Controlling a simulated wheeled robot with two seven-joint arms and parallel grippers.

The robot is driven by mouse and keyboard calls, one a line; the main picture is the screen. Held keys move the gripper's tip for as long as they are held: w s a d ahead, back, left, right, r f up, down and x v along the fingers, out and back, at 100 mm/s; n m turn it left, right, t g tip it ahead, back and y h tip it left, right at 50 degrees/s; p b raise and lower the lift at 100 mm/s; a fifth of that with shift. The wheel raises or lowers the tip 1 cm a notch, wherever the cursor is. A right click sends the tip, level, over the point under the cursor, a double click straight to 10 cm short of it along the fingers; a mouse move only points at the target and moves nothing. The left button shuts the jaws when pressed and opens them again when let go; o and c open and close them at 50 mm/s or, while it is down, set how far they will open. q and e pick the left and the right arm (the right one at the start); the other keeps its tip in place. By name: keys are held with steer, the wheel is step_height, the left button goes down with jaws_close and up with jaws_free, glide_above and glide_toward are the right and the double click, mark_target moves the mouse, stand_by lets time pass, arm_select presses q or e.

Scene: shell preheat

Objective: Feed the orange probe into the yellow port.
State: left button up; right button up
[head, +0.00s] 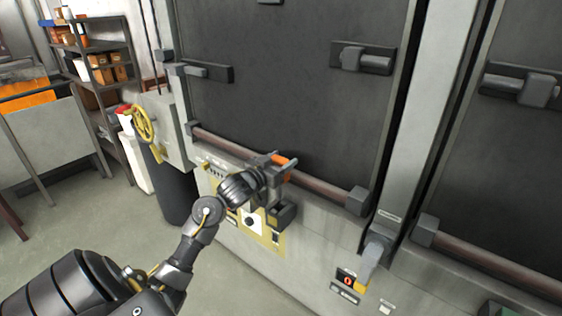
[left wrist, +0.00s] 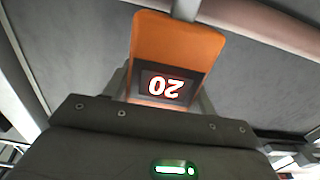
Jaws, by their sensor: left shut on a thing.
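My left gripper (head: 278,168) is shut on the orange probe (head: 284,159) in front of the machine's lower front. In the left wrist view the orange probe (left wrist: 178,38) shows a dark display that reads 20 upside down, and a grey metal rod runs from its far end. A yellow plate (head: 270,240) lies low on the machine front, below the gripper, with a white square and a dark round spot on it. I cannot tell the port's opening for sure. The probe is apart from this plate. My right gripper is not in view.
A dark box (head: 284,214) juts from the machine below the gripper. A reddish rail (head: 322,187) runs across under the large dark door (head: 290,90). The floor at lower left is clear.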

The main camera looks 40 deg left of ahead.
arm_select(q)
steer(key=shift+f+b, duration=1.2)
steer(key=shift+f, duration=0.2)
steer(key=shift+f+b, duration=2.05)
steer(key=shift+f, duration=1.6)
steer(key=o, duration=1.1)
steer(key=shift+o, duration=0.2)
steer(key=b, duration=0.2)
glide_toward(278, 189)
steer(key=shift+w, duration=0.4)
